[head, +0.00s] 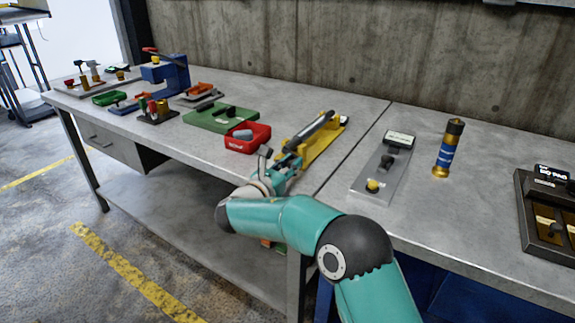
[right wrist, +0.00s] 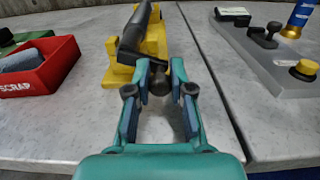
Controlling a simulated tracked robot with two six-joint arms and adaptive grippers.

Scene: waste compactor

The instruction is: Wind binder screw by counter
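The binder is a yellow frame (head: 318,140) with a dark, long bar on top, lying along the bench; the yellow frame also shows in the right wrist view (right wrist: 120,66). A dark round knob (right wrist: 159,82) sits at its near end. My right gripper (head: 284,165) is at that end, with its two fingertips (right wrist: 160,74) on either side of the knob, closed in against it. The counter is a grey plate with a small display (head: 400,139), a dark knob and a yellow button (head: 373,186), right of the binder. My left gripper is not in view.
A red scrap tray (head: 247,137) stands close left of the binder, with a green plate (head: 220,117) beyond it. A blue-and-gold cylinder (head: 447,148) stands upright right of the counter. A dark box (head: 548,210) is at the right edge. Bench around the counter is clear.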

